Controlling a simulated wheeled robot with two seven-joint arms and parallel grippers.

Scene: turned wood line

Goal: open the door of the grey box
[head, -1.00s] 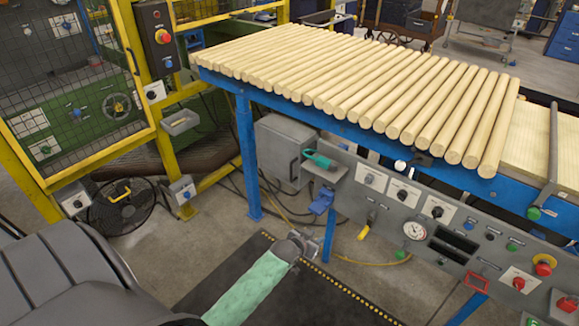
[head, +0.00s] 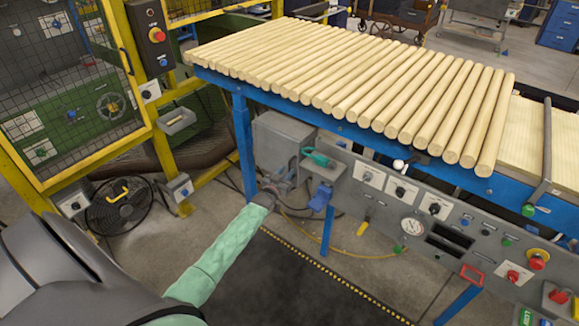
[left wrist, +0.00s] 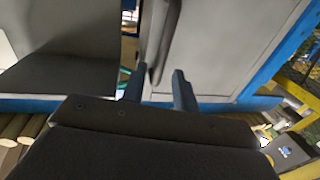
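The grey box (head: 283,138) is under the blue conveyor frame, left of the control panel. Its door looks shut. In the left wrist view the pale door (left wrist: 220,45) fills the upper middle, with a dark upright handle (left wrist: 168,40) near its edge. My left gripper (head: 277,184) is in front of the lower part of the box. In the wrist view its two fingers (left wrist: 158,88) are apart, with the handle's end close to the gap between them. I cannot tell if they touch it. My right gripper is not in view.
Wooden rods (head: 370,85) lie on the blue table above the box. A grey shelf with a green-handled tool (head: 316,157) is just right of the box. A black fan (head: 120,205) and yellow fence stand left. The dark floor mat (head: 290,285) is clear.

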